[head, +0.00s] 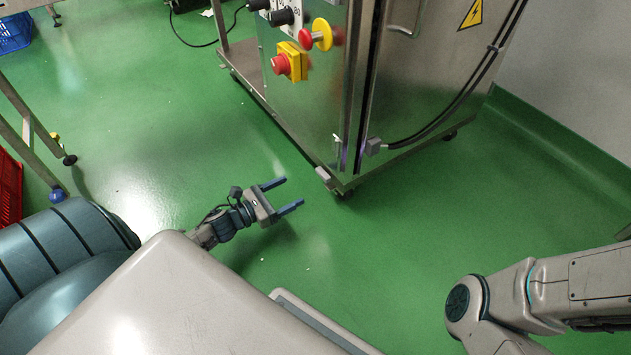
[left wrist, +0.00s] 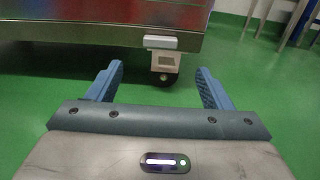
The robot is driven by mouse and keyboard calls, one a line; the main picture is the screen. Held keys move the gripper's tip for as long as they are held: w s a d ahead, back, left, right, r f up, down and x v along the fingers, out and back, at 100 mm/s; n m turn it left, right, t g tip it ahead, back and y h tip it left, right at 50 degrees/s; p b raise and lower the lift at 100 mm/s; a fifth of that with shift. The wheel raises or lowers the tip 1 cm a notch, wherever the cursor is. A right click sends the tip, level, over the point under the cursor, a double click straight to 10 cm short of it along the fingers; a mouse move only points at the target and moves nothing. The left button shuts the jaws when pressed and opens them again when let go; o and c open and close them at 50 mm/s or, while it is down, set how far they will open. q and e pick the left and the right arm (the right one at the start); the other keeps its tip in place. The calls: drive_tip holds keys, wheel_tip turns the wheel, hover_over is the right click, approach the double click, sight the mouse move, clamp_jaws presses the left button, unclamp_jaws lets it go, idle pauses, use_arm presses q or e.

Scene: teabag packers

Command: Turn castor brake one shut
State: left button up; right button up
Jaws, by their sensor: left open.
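A castor (head: 345,193) sits under the near corner of the steel machine. A light grey brake tab (head: 324,174) sticks out at the frame's lower edge beside it. In the left wrist view the tab (left wrist: 160,43) is a flat horizontal bar above a pale bracket, with the dark castor wheel (left wrist: 165,80) below. My left gripper (head: 294,192) is open and empty, low over the floor, pointing at that corner. In the left wrist view its blue fingers (left wrist: 159,70) lie either side of the castor, apart from it. My right gripper is out of view.
The steel machine (head: 425,75) carries a red emergency button (head: 281,64) and a red-yellow switch (head: 316,34). A cable (head: 420,135) runs along its side. A wheeled frame (head: 30,135) and red crate (head: 9,190) stand left. Green floor around the gripper is clear.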

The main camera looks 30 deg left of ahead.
sight(320, 175)
use_arm(q)
drive_tip(key=b+x, duration=0.2)
drive_tip(key=x, duration=0.6)
drive_tip(key=shift+w+d, duration=0.1)
drive_tip(key=shift+w, duration=0.1)
drive_tip(key=shift+w+d+r+b, duration=0.1)
drive_tip(key=shift+w+d+b, duration=0.2)
drive_tip(key=shift+w, duration=0.35)
drive_tip(key=shift+c, duration=0.2)
drive_tip(key=c, duration=0.9)
